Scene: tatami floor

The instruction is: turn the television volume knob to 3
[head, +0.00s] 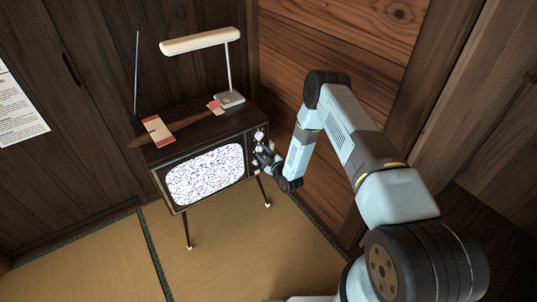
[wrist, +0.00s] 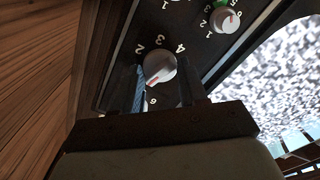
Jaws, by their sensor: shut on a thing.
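The television (head: 205,170) stands on thin legs in the head view, with a column of knobs right of its screen. In the wrist view, a round grey knob (wrist: 160,66) sits between the two fingers of my gripper (wrist: 162,84), one on each side. My gripper is shut on this knob; it also shows at the panel in the head view (head: 267,157). The digits 2, 3 and 4 run around the knob's upper side, and a 6 shows below it. Its red mark points down and slightly left, toward the 6, away from the 3. No volume label is readable.
A second numbered knob (wrist: 226,20) sits up and right on the panel in the wrist view, near the screen. A lamp (head: 200,42) and a paddle-like wooden item (head: 157,129) are on the television. The wooden wall (head: 330,60) is close on the right.

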